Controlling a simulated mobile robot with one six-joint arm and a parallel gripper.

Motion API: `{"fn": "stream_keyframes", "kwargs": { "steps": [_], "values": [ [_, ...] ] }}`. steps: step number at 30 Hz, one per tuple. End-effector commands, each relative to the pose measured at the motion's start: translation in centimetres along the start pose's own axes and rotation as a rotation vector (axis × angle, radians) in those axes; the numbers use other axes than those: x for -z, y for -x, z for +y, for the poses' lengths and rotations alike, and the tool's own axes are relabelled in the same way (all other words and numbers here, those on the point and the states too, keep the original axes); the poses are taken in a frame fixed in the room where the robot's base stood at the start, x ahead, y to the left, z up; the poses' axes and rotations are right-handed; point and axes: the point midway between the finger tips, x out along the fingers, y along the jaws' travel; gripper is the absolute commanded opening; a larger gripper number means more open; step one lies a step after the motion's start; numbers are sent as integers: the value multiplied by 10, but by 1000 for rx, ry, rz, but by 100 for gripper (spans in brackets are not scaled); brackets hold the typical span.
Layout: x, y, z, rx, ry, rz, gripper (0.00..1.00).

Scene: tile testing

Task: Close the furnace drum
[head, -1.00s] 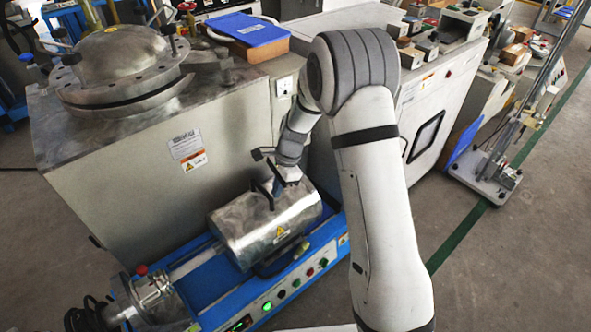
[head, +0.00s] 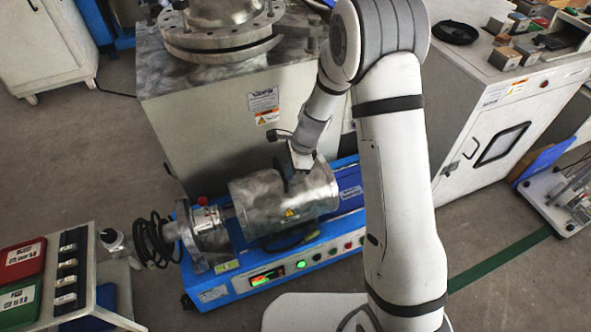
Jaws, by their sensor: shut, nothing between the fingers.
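The furnace drum (head: 262,205) is a shiny metal cylinder with a yellow warning label. It lies on its side on a blue base (head: 335,245). Its two halves look shut together, but the seam on the far side is hidden. My gripper (head: 298,170) is at the drum's upper right side, touching it or just above it; I cannot tell which. The fingers are small and dark here and hold nothing that I can see.
A metal flange (head: 207,238) on a tube stands at the drum's left end. A grey cabinet (head: 205,130) stands close behind. A white machine (head: 490,130) is at right. Open floor lies at left.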

Motion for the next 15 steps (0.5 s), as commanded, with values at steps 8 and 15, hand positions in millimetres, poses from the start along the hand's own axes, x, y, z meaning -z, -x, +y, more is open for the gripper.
{"fn": "stream_keyframes", "kwargs": {
  "steps": [8, 15],
  "values": [
    [9, -2, 3, -7, -10, 0, 0],
    [37, 30, 3, 5, -2, -1, 0]
  ]
}}
